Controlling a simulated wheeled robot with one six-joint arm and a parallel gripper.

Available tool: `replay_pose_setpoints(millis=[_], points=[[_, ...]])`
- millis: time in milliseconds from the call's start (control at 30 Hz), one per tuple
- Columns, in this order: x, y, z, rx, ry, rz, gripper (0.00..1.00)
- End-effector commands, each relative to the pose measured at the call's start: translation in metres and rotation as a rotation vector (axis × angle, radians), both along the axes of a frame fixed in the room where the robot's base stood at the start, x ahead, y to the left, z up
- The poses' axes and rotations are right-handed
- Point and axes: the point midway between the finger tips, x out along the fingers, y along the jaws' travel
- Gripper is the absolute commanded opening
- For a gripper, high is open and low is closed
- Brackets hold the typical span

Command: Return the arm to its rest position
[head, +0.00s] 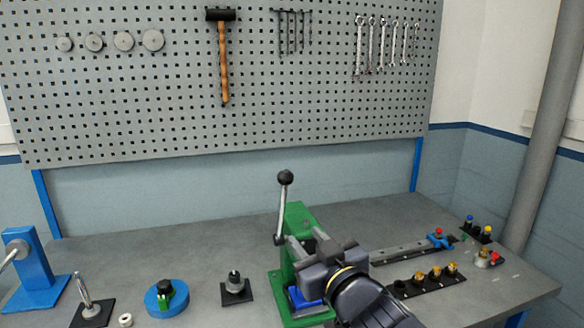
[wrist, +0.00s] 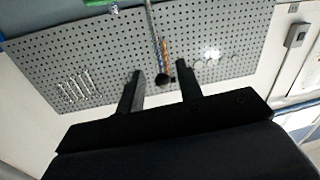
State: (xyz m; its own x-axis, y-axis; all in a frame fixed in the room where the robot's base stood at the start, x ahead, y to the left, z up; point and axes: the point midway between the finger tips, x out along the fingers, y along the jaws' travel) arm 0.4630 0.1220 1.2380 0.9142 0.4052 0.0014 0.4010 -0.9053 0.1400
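My gripper (head: 308,243) is in front of the green press (head: 294,220) in the head view, above the bench, and hides part of the press. The wrist view faces the pegboard (wrist: 220,30), which appears upside down. The hammer (wrist: 164,62) shows behind the gap between the fingers.
The press lever (head: 284,205) with its black ball stands upright beside my gripper. A blue round fixture (head: 166,298), a black-based fitting (head: 236,288) and a blue stand (head: 34,270) are left. A rail (head: 400,250) and several small knobbed parts (head: 436,276) lie right.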

Motion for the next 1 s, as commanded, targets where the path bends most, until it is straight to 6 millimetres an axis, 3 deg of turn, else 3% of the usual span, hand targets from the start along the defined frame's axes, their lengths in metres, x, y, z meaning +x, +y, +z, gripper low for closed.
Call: replay_pose_setpoints(millis=[300,767,1000], points=[[-0.021,-0.009,0.0,0.0,0.0,0.0,0.34],[-0.022,-0.011,-0.002,0.002,0.003,-0.004,0.34],[-0.023,-0.027,-0.012,0.019,0.033,-0.06,0.34]])
